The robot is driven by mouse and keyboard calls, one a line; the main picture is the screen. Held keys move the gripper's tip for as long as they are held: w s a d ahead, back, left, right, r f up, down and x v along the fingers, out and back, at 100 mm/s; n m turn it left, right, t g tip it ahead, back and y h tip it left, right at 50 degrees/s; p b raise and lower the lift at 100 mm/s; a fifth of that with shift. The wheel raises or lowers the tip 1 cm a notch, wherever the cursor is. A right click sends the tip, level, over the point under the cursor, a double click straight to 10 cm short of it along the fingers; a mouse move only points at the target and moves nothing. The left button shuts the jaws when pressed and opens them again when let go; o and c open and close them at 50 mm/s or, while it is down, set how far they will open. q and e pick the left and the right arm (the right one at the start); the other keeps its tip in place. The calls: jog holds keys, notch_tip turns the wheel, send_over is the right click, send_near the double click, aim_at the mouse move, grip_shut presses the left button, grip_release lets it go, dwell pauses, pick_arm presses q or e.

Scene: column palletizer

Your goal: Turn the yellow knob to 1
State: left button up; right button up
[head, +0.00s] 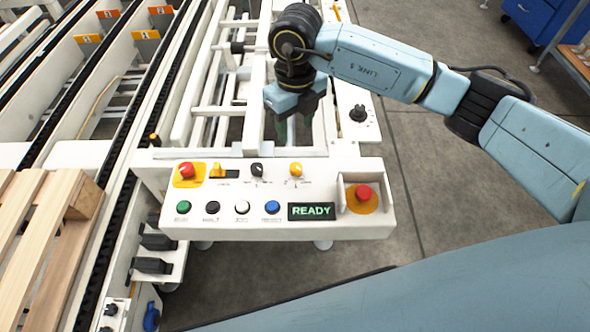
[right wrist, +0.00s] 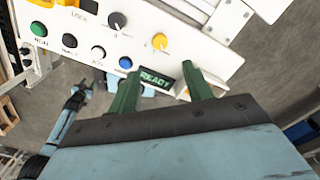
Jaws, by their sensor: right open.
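The yellow knob (head: 295,169) sits at the upper right of the white control panel's button area, right of a black knob (head: 257,169). Its scale marks are too small to read. The yellow knob also shows in the right wrist view (right wrist: 160,41), ahead of the fingers. My right gripper (head: 295,128) is above and behind the panel's far edge in the head view, apart from the knob. Its two green fingers (right wrist: 160,88) are open with nothing held between them. A small blue arm end, likely my left one (right wrist: 78,95), shows at lower left in the wrist view; its jaws are unclear.
The panel (head: 330,225) carries a green READY display (head: 311,211), a red stop button (head: 363,193), another red button (head: 187,170) and a row of coloured buttons. Conveyor rails and a wooden pallet (head: 45,235) lie left. Open floor lies right.

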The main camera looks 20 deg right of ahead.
aim_at(295, 166)
notch_tip(295, 166, down, 12)
jog(key=shift+f+b, duration=0.2)
jog(key=shift+b, duration=0.4)
jog(key=shift+f, duration=0.5)
pick_arm(q)
jog(key=shift+s+a+f, duration=0.1)
jog(key=shift+a+f, duration=0.65)
jog(key=shift+a, duration=0.35)
pick_arm(e)
jog(key=c, duration=1)
pick_arm(q)
jog(key=shift+w+d, duration=0.2)
jog(key=shift+d, duration=0.15)
pick_arm(e)
jog(key=shift+o, duration=0.2)
